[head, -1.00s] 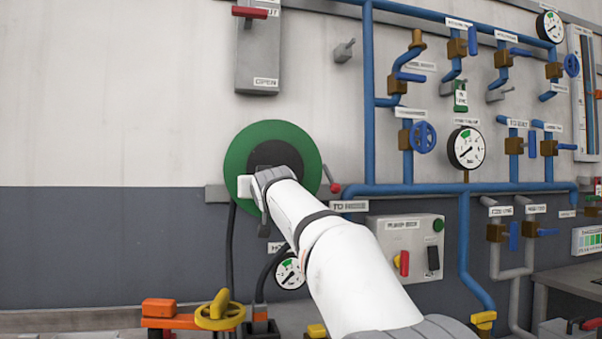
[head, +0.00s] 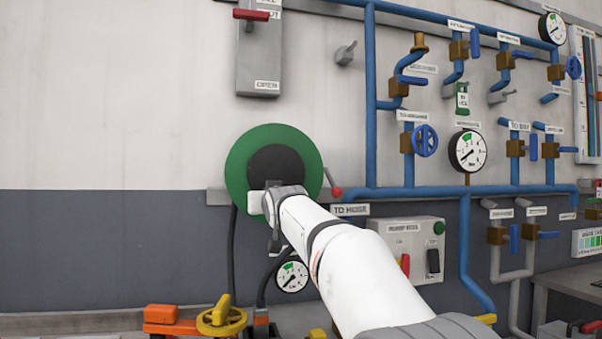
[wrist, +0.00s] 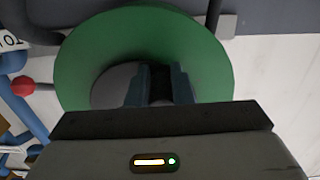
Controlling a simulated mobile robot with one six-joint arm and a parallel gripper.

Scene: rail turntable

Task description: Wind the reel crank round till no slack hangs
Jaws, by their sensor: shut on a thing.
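The hose reel is a green disc (head: 240,166) with a dark round hub (head: 275,160) on the wall, left of centre in the head view. It fills the upper middle of the wrist view as a green ring (wrist: 85,60) around a grey hub (wrist: 112,86). My gripper (head: 266,204) is at the lower part of the hub, and its two fingers (wrist: 160,86) are close together in front of the reel. They are shut on the crank handle, which is mostly hidden between them. A black hose (head: 233,245) hangs below the reel's left side.
A red-knobbed lever (head: 335,191) sticks out just right of the reel. A pump box (head: 405,235), blue pipes (head: 370,95) and a round gauge (head: 467,150) are further right. The wall left of the reel is bare.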

